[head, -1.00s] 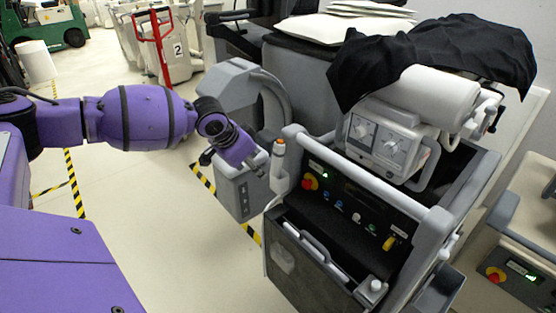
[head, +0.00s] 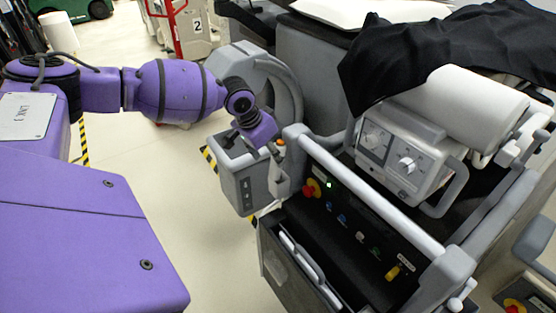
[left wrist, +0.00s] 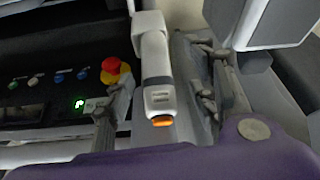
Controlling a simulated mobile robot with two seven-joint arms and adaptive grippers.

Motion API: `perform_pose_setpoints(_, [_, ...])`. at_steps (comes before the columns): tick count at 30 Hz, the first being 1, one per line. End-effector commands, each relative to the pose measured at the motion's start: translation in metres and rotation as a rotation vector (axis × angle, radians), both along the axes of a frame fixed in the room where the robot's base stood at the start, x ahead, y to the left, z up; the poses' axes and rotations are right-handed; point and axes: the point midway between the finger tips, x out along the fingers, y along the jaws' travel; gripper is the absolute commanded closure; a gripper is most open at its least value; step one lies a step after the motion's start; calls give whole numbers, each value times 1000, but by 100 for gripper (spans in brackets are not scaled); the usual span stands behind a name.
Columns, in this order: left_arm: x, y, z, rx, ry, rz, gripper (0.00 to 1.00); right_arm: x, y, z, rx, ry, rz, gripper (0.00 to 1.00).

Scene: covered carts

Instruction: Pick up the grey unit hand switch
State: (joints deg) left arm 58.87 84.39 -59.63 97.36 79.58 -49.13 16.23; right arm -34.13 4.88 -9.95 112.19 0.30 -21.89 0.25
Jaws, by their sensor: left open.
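The hand switch (head: 278,168) is a slim pale grey handle with an orange button at its top, upright at the near left corner of the grey cart unit (head: 372,210). In the left wrist view the hand switch (left wrist: 157,75) shows with its orange button toward my purple gripper body. My left gripper (head: 272,146) is at the top of the hand switch, partly covering it. In the left wrist view the fingers of my left gripper (left wrist: 158,98) are apart, one on each side of the handle. I cannot tell whether they touch it. My right gripper is not in view.
A red knob on a yellow base (head: 313,188) sits on the control panel beside the switch. A white rail (head: 370,195) runs above the panel. A grey box (head: 240,185) is close on the left. A black cloth (head: 440,55) covers the back. Open floor lies left.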

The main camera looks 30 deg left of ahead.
Motion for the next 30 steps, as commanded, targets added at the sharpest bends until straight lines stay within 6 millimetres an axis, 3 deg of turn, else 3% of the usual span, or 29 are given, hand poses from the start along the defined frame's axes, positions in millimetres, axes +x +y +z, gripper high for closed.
perform_pose_setpoints(9, [17,-11,-37,-2,-3,0,48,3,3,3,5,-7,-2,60])
perform_pose_setpoints(17, [17,-11,-39,-1,-3,0,48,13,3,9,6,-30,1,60])
perform_pose_setpoints(27, [17,-11,-39,-2,-3,0,92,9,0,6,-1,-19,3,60])
perform_pose_setpoints(30, [17,-11,-39,-2,-4,0,100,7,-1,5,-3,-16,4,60])
